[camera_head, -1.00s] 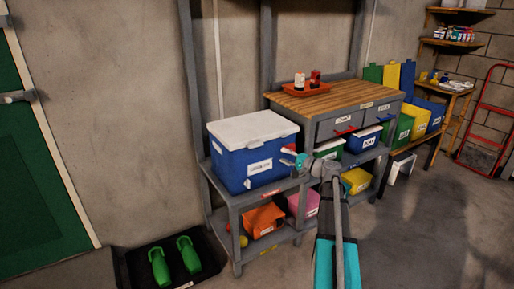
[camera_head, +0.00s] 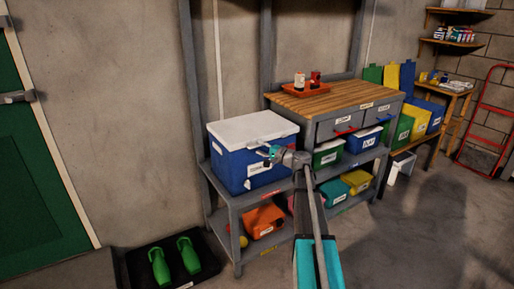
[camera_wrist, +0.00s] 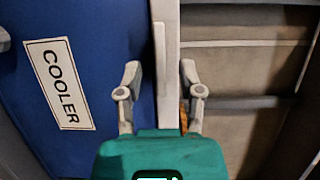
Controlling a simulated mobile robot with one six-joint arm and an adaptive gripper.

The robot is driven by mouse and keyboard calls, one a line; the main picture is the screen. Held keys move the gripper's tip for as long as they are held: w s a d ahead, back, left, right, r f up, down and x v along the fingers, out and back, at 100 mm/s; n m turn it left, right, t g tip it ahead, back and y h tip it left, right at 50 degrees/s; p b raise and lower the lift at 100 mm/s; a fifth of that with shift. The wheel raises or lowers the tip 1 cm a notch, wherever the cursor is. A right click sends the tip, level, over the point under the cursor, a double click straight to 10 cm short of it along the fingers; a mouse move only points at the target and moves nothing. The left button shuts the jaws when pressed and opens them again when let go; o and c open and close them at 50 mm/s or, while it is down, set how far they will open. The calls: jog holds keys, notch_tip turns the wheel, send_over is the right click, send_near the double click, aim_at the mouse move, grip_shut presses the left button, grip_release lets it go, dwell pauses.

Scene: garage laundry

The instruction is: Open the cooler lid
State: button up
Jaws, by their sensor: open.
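The blue cooler (camera_head: 232,170) has a white lid (camera_head: 255,127), which lies shut on top. It stands on the upper shelf of a grey rack. My gripper (camera_head: 265,153) is at the cooler's front, just below the lid's front edge and toward its right half. In the wrist view, the blue cooler wall with its COOLER label (camera_wrist: 59,84) fills the left. The white lid edge (camera_wrist: 166,70) runs vertically between my two open fingers (camera_wrist: 160,72). I cannot tell whether either finger touches the lid. My arm hides part of the cooler's lower right front.
A workbench (camera_head: 335,95) with drawers and an orange tray (camera_head: 306,89) stands right of the cooler. Small bins, such as an orange one (camera_head: 264,220), sit on the shelves below. A black boot tray (camera_head: 135,265) lies on the floor at left. The wall is close behind the cooler.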

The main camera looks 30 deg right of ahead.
jog(key=shift+x, duration=1.05)
grip_shut()
